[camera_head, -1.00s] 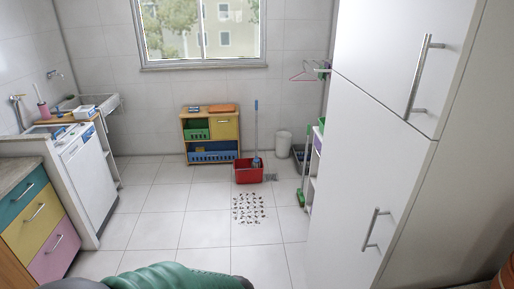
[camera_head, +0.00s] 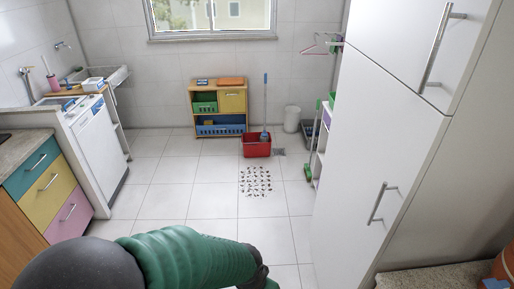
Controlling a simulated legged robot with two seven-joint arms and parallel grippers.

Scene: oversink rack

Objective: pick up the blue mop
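The blue mop (camera_head: 265,108) stands upright in a red bucket (camera_head: 256,148) on the tiled floor near the back wall. Its thin blue handle rises above the bucket, and its lower end is partly hidden by the bucket. One of my arms, dark and green, crosses the bottom of the view well short of the mop. No gripper fingers can be made out, and nothing is seen touching the mop.
A wooden shelf unit (camera_head: 219,85) with baskets stands left of the bucket. A white bin (camera_head: 292,119) and a green broom (camera_head: 308,172) are to its right. A tall white cabinet (camera_head: 378,150) fills the right side. A washing machine (camera_head: 97,150) is at left.

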